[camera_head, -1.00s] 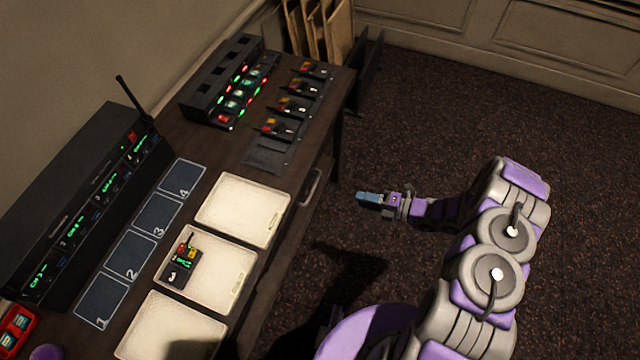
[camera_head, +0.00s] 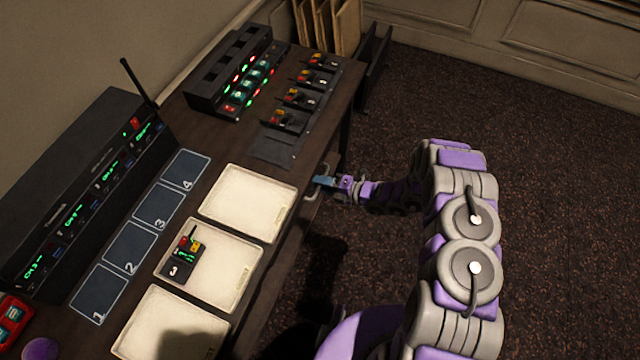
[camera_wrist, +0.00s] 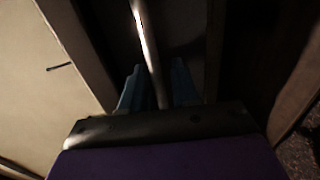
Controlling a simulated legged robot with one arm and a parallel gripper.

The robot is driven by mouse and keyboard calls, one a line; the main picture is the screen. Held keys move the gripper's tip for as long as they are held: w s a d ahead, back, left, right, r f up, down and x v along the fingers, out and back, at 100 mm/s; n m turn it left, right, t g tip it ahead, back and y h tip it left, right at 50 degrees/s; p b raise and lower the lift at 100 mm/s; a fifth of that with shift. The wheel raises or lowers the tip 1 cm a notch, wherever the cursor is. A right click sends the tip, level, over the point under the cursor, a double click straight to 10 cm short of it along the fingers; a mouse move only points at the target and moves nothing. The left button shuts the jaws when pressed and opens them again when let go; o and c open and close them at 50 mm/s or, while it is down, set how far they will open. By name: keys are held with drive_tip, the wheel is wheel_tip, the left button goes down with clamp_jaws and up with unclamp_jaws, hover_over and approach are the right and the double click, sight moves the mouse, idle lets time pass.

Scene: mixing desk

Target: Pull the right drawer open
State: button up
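The right drawer's metal handle (camera_head: 312,193) is on the desk's front side, beside the far white tray. My gripper (camera_head: 323,181) is at this handle in the head view. In the wrist view, the pale handle bar (camera_wrist: 147,40) runs down between the two blue fingers of my gripper (camera_wrist: 158,85). The fingers stand apart on either side of the bar, with a small dark gap showing. The drawer front is dark and mostly hidden, and I see no clear opening at it.
White trays (camera_head: 205,208) line the desk's near edge; one holds a bodypack marked 3 (camera_head: 178,270). A receiver rack (camera_head: 75,190) and a charger (camera_head: 230,75) stand behind. Several bodypacks (camera_head: 300,98) lie at the far end. The carpet (camera_head: 560,200) to the right is clear.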

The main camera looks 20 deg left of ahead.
drive_tip(key=shift+a, duration=0.3)
drive_tip(key=shift+d+r, duration=0.1)
drive_tip(key=shift+d, duration=0.35)
drive_tip(key=shift+c, duration=0.4)
drive_tip(key=shift+a, duration=0.1)
clamp_jaws()
